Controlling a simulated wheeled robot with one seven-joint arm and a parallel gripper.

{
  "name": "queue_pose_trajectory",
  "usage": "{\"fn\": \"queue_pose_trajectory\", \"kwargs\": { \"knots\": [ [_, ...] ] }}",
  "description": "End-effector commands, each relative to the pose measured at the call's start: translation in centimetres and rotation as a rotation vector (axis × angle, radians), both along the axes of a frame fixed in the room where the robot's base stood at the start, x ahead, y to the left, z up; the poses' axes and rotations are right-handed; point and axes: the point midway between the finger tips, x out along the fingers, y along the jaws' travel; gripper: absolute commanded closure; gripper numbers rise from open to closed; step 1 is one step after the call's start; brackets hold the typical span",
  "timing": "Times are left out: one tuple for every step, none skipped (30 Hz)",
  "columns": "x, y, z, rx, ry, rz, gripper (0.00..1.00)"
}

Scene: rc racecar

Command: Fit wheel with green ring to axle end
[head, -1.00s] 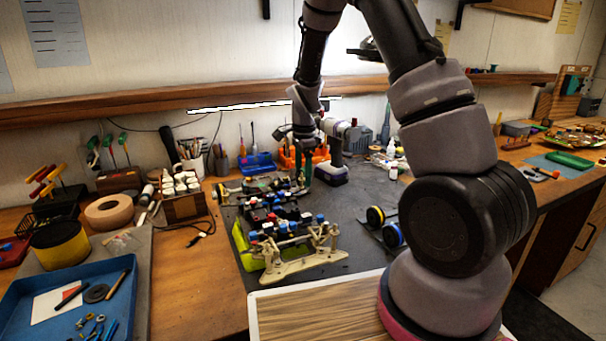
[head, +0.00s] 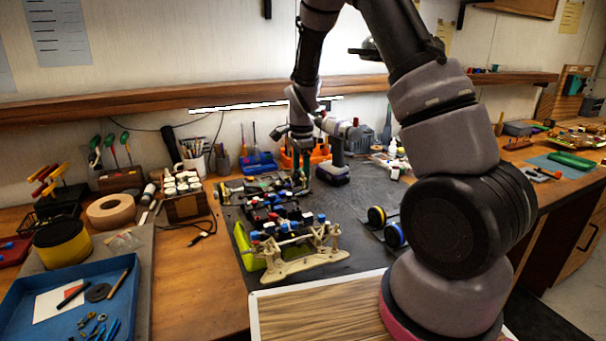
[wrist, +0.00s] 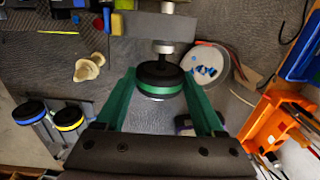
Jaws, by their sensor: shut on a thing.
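The wheel with the green ring (wrist: 160,82), a black tyre with a green band, sits between the green fingers of my gripper (wrist: 159,76) in the wrist view. My gripper is shut on it. A metallic axle end (wrist: 165,48) below a grey block lines up with the wheel's hub; whether the wheel is seated on it I cannot tell. In the head view my gripper (head: 301,160) is at the far end of the car chassis (head: 278,215); the held wheel is not clear there.
Wheels with yellow (wrist: 69,117) and blue rings (wrist: 29,111) stand on a rack at the left of the wrist view. An orange holder (wrist: 285,125) is close on the right. A drill (head: 335,150) stands beside my gripper. The dark mat right of the chassis is partly clear.

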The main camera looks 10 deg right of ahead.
Motion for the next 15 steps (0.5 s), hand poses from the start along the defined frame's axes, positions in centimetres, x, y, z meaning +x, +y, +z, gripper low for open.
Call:
{"fn": "queue_pose_trajectory", "kwargs": {
  "knots": [
    [0.0, 0.1, 0.0, 0.0, 0.0, 0.0, 0.83],
    [0.0, 0.2, 0.0, 0.0, 0.0, 0.0, 0.83],
    [-0.1, 0.3, 0.0, 0.0, 0.0, 0.0, 0.83],
    [-0.1, 0.4, 0.0, 0.0, 0.0, 0.0, 0.83],
    [-0.1, 0.4, 0.0, 0.0, 0.0, -0.001, 0.83],
    [-0.1, 0.5, 0.0, 0.0, 0.0, -0.001, 0.83],
    [-0.1, 0.6, 0.0, 0.0, 0.0, -0.001, 0.83],
    [-0.1, 0.7, 0.0, 0.0, 0.0, -0.001, 0.83],
    [-0.2, 0.8, 0.0, 0.0, 0.0, -0.001, 0.83],
    [-0.2, 0.9, 0.0, 0.0, 0.0, -0.001, 0.83],
    [-0.2, 1.0, 0.0, 0.0, 0.0, -0.001, 0.83],
    [-0.2, 1.0, 0.0, 0.0, 0.0, -0.001, 0.83],
    [-0.2, 1.1, 0.0, 0.0, 0.0, -0.001, 0.83],
    [-0.2, 1.2, 0.0, 0.0, 0.0, -0.001, 0.83],
    [-0.2, 1.3, 0.0, 0.0, 0.0, -0.001, 0.83]
  ]
}}
